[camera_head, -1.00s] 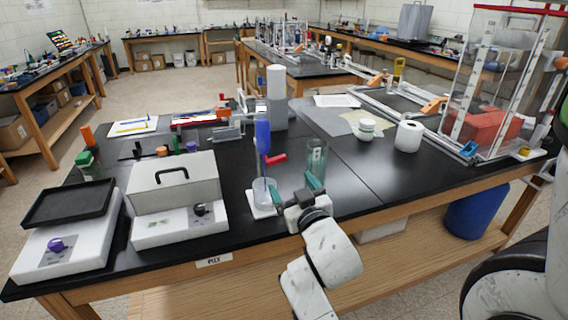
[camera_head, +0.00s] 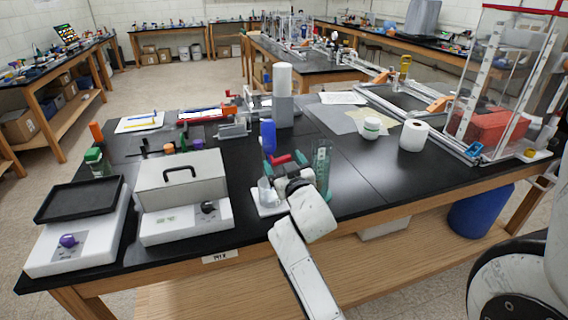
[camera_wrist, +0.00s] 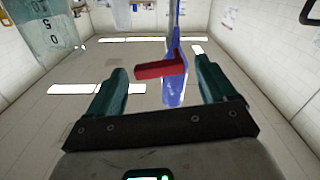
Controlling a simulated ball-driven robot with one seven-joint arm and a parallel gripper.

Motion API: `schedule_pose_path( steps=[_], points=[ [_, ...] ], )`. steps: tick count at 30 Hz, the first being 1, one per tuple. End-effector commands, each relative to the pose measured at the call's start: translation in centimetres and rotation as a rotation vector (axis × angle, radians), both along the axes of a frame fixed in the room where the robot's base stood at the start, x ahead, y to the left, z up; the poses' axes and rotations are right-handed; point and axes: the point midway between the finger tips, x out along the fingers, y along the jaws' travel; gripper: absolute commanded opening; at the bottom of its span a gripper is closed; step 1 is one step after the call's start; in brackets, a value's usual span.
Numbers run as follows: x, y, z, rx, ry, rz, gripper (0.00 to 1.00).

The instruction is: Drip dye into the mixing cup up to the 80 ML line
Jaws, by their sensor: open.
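A blue dye column (camera_head: 268,136) stands upright at the middle of the bench, with a red tap handle (camera_head: 281,160) sticking out at its side. My gripper (camera_head: 286,164) is open, its teal fingers on either side of the handle; in the wrist view the red handle (camera_wrist: 160,69) lies between the fingers, in front of the blue column (camera_wrist: 174,92), and contact cannot be told. The clear mixing cup (camera_head: 266,192) is below the column on a white base (camera_head: 270,210), partly hidden by my wrist. Its fill level and markings cannot be read.
A tall clear graduated vessel (camera_head: 322,160) stands close at the right of my gripper; a marked clear vessel (camera_wrist: 47,37) shows at upper left in the wrist view. A grey-lidded box (camera_head: 180,185) is to the left. Bench is clear further right, before a white roll (camera_head: 413,136).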

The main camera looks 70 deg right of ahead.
Motion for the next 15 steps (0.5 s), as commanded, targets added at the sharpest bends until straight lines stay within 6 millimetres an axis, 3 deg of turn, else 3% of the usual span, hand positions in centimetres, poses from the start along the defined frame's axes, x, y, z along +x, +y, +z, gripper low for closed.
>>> schedule_pose_path(
  steps=[3, 15],
  points=[
    [-0.01, 0.02, 0.0, 0.0, 0.0, 0.0, 0.84],
    [-0.01, 0.06, -0.01, 0.0, 0.0, 0.001, 0.46]
  ],
)
